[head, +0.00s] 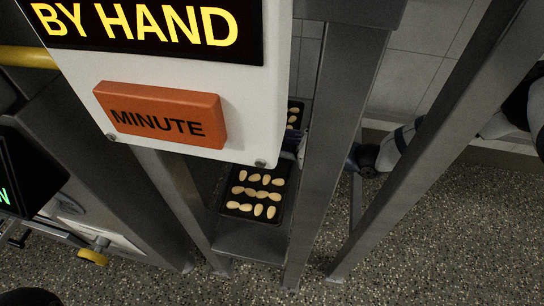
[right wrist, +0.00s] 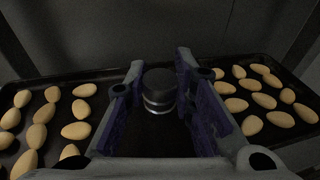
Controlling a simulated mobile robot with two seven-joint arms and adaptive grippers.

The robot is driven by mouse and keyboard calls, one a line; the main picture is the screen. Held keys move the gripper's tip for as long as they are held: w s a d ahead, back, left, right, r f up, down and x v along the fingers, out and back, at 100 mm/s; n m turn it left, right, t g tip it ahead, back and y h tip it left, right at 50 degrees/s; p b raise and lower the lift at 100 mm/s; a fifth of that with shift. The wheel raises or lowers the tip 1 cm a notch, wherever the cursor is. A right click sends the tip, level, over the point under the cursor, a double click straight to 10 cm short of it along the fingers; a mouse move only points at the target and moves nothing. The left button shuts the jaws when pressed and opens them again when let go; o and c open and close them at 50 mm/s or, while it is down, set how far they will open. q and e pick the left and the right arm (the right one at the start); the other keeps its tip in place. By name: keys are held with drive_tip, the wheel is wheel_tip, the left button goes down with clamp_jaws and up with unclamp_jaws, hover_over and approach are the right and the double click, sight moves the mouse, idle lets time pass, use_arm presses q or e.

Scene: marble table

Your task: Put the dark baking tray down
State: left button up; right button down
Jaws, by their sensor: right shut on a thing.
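The dark baking tray (head: 245,216) bears several pale oval dough pieces and sits low, at a grey metal shelf (head: 250,242), in the head view. In the right wrist view the tray (right wrist: 104,78) shows dough pieces left and right of my fingers. My right gripper (right wrist: 160,72) is shut on a dark knob (right wrist: 158,88) with a metal ring, between blue finger pads. The knob appears to be at the tray's middle. In the head view only a small bluish part of this gripper shows behind the white panel. Whether the tray touches the shelf cannot be told. My left gripper is not in view.
A white panel (head: 245,100) with an orange "MINUTE" sign (head: 160,115) blocks much of the head view. Grey metal posts (head: 335,130) stand close to the right of the tray. A yellow bar (head: 28,57) and dark equipment stand at the left. Speckled floor lies below.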

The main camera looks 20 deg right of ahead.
wheel_tip(320, 180, down, 8)
drive_tip(key=b, duration=0.3)
drive_tip(key=shift+r, duration=0.3)
drive_tip(key=shift+f, duration=0.15)
drive_tip(key=c, duration=1.8)
unclamp_jaws()
drive_tip(key=shift+s+f, duration=0.1)
drive_tip(key=shift+f, duration=0.05)
drive_tip(key=o, duration=0.4)
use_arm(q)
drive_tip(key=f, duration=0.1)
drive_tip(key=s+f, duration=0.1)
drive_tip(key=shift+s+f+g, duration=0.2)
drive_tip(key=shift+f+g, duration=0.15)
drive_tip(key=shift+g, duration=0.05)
use_arm(e)
drive_tip(key=shift+o, duration=0.2)
